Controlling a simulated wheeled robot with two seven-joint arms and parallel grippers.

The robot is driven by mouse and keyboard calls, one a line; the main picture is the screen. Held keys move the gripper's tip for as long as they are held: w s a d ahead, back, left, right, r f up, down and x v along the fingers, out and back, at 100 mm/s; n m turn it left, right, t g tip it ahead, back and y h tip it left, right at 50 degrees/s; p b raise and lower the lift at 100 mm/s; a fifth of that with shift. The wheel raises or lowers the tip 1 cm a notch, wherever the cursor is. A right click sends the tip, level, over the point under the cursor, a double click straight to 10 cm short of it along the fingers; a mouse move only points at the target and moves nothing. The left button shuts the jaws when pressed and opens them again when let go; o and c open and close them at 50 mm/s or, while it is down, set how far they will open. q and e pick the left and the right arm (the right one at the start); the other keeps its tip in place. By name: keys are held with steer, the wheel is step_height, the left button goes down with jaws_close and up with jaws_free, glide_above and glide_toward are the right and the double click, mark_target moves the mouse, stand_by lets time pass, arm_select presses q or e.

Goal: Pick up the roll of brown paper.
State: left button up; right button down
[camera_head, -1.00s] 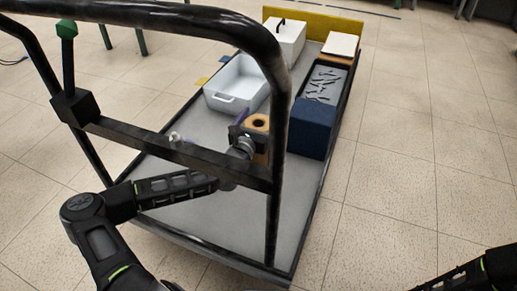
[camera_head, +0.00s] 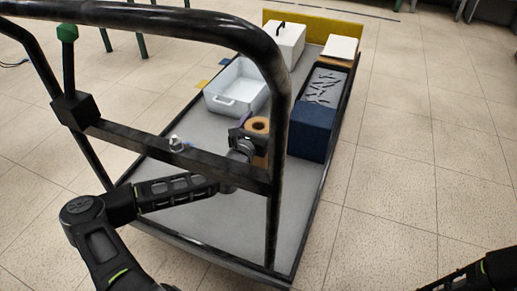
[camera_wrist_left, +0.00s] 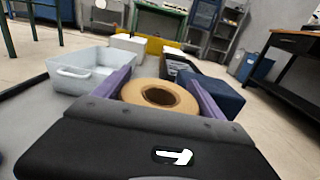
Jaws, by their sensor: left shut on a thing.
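The roll of brown paper (camera_head: 257,125) stands upright on the cart, its round top and dark core hole showing just beyond the cart's handle crossbar. In the left wrist view the roll (camera_wrist_left: 160,94) sits between the two purple fingers of my left gripper (camera_wrist_left: 160,90). In the head view my left gripper (camera_head: 246,124) reaches over the cart deck and is shut on the roll. The roll's lower part is mostly hidden by the crossbar and my arm, so I cannot tell whether it touches the deck. Only part of my right arm shows at the lower right; its gripper is out of view.
The black handle frame (camera_head: 275,200) crosses in front. A small whitish item (camera_head: 177,143) shows beyond the crossbar.

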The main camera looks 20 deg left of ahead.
arm_select(q)
steer(key=c, duration=1.2)
steer(key=shift+r, duration=0.25)
steer(key=shift+s+r+p, duration=0.1)
steer(key=shift+r+p, duration=1.25)
steer(key=shift+r, duration=0.3)
steer(key=shift+s+d+f+p, duration=0.15)
steer(key=shift+s+p, duration=0.75)
steer(key=shift+s, duration=2.05)
steer(key=shift+s+d+r+p, duration=0.15)
steer(key=shift+s+p, duration=0.7)
steer(key=shift+s, duration=2.15)
steer(key=shift+s+d+f+p, duration=0.15)
steer(key=shift+s+p, duration=0.75)
steer(key=shift+s, duration=2.05)
